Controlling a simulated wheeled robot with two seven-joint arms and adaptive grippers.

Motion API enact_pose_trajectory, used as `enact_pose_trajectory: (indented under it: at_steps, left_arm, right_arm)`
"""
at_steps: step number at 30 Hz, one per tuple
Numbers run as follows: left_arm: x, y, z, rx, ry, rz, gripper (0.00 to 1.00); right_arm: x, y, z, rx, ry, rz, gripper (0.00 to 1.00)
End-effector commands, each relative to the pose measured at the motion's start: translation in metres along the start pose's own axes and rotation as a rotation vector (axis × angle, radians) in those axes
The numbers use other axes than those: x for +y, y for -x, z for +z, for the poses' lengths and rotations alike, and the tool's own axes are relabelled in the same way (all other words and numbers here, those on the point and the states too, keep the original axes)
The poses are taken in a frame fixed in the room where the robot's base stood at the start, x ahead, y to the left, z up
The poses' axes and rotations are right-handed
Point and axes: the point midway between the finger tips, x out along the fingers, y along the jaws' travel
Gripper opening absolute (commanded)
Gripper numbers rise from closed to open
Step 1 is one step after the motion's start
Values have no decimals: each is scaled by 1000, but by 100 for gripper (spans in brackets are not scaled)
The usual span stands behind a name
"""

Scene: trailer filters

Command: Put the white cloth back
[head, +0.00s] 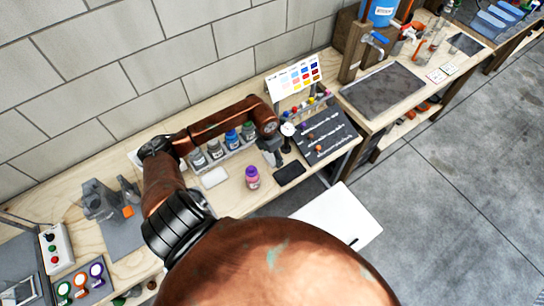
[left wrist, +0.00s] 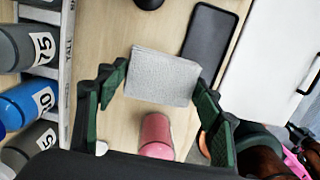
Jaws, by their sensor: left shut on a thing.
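The white cloth (left wrist: 162,78), a folded pale grey-white rectangle, is between the two fingers of my left gripper (left wrist: 160,88) in the left wrist view. Both fingertips touch its side edges, and the gripper is shut on it. In the head view my left gripper (head: 270,153) hangs over the workbench, right of the row of bottles and close to the black flat pad; the cloth is hard to make out there. My right gripper is not in view.
A pink bottle (head: 252,178) stands near the gripper; a black flat pad (head: 289,173) lies to its right. Several bottles stand in a rack (head: 217,160). A white flat piece (head: 214,178) lies before them. A dark tray (head: 326,135) and colour chart (head: 294,77) are behind right.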

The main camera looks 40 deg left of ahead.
Motion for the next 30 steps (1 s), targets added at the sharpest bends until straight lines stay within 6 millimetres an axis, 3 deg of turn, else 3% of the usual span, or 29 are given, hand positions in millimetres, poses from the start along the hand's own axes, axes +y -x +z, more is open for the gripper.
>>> enact_pose_trajectory:
  at_steps: [6,11,18,29,30]
  left_arm:
    - [18,-25,9,-3,1,-1,38]
    - [23,-32,11,-3,1,1,38]
    - [24,-62,8,-2,1,-1,38]
    - [25,-68,7,-2,-2,2,38]
    - [25,-69,7,-2,-1,2,61]
  right_arm:
    - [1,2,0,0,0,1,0]
    - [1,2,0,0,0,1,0]
    - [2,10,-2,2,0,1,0]
    - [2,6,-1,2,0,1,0]
    - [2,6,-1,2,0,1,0]
